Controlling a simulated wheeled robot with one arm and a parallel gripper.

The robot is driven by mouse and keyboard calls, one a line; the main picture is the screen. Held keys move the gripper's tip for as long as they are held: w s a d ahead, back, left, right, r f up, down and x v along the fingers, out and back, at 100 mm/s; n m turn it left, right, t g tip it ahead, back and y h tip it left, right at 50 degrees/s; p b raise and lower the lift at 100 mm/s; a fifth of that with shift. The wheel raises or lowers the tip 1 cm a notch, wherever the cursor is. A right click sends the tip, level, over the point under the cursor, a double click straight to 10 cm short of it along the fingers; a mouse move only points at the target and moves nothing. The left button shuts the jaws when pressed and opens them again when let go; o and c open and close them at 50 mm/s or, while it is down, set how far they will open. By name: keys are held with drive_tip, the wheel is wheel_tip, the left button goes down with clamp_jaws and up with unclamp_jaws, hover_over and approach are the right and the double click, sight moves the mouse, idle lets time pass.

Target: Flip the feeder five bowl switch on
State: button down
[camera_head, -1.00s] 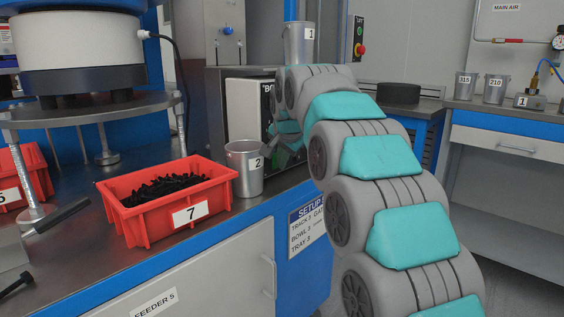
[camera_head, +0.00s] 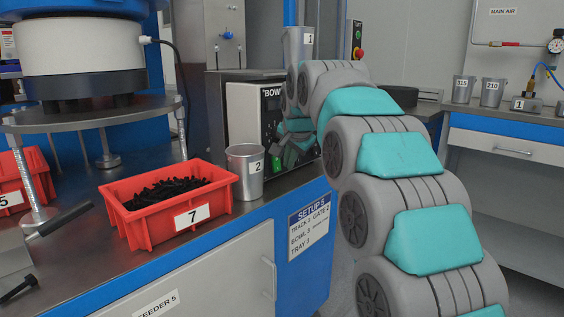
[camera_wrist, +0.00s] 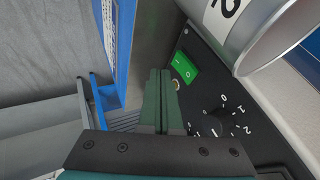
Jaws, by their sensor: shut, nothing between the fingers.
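The bowl control box (camera_head: 247,108) stands on the bench, its dark front panel partly behind my gripper (camera_head: 290,153) in the head view. In the wrist view, the green rocker switch (camera_wrist: 186,67) sits on that panel with white I and O marks. My gripper also shows in the wrist view (camera_wrist: 160,76), shut and empty, with its fingertips just left of the switch. I cannot tell whether they touch the panel.
A metal cup marked 2 (camera_head: 243,177) stands close in front of the box; it crowds the upper right of the wrist view (camera_wrist: 262,40). A red bin marked 7 (camera_head: 160,229) with black parts sits left of it. Another cup marked 1 (camera_head: 296,47) is behind.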

drive_tip(key=v, duration=1)
drive_tip(key=shift+s+d+r+p, duration=0.2)
drive_tip(key=shift+s+d+p, duration=0.05)
drive_tip(key=shift+d+p, duration=0.1)
